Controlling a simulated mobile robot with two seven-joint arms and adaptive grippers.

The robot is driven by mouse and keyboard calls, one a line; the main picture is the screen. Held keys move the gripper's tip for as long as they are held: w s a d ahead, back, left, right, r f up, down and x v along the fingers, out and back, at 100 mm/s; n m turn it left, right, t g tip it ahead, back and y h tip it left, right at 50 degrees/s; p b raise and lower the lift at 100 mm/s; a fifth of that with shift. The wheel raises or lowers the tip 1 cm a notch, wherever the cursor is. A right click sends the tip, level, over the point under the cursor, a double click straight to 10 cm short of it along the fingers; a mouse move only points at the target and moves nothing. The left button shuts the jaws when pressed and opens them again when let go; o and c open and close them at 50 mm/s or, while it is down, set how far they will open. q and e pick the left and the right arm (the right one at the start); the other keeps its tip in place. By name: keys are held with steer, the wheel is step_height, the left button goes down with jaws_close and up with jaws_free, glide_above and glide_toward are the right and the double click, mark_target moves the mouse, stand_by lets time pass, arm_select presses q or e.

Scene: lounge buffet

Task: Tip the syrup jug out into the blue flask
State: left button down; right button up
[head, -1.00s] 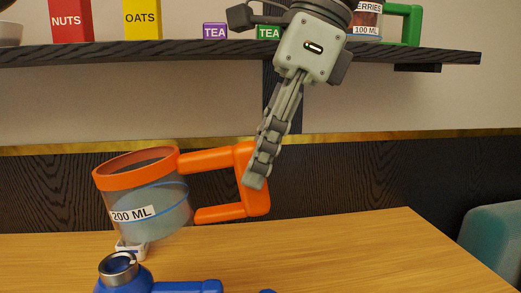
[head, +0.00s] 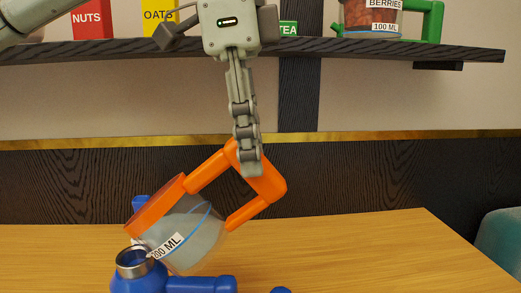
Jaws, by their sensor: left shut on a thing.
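The jug (head: 193,240), clear with an orange rim, orange handle, a blue line and a "200 ML" label, is tilted with its rim to the left and down. My left gripper (head: 247,168) is shut on the upper part of its handle and holds it above the table. The blue flask (head: 128,283) stands at the lower left with a silver ring mouth (head: 132,263). The jug's low rim is just above and beside that mouth in the picture; I cannot tell whether they touch. No stream shows. What is in the jug looks pale and grey. My right gripper is out of view.
A dark shelf (head: 400,52) above holds a red nuts box (head: 92,20), a yellow oats box (head: 158,16), a green tea box (head: 288,28) and a green-handled berries jug (head: 372,18). The wooden table (head: 370,250) is clear at the right. A teal chair (head: 503,240) stands beyond it.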

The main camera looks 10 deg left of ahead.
mark_target(230, 139)
arm_select(q)
steer(key=shift+s+a+r+h, duration=0.1)
steer(key=shift+a+r+h, duration=0.75)
steer(key=shift+h, duration=0.05)
steer(key=shift+a+r+h, duration=0.3)
steer(key=shift+a+h, duration=0.2)
steer(key=shift+a, duration=0.15)
steer(key=shift+s+a+r+h, duration=0.15)
steer(key=shift+a+r+h, duration=0.15)
steer(key=shift+a+h, duration=0.25)
steer(key=shift+s+a+r+h, duration=0.1)
steer(key=shift+a+r+h, duration=0.25)
steer(key=shift+a, duration=0.2)
steer(key=shift+s+a+r+h, duration=0.1)
steer(key=shift+a+r+h, duration=0.25)
steer(key=shift+a, duration=0.2)
steer(key=shift+t, duration=0.3)
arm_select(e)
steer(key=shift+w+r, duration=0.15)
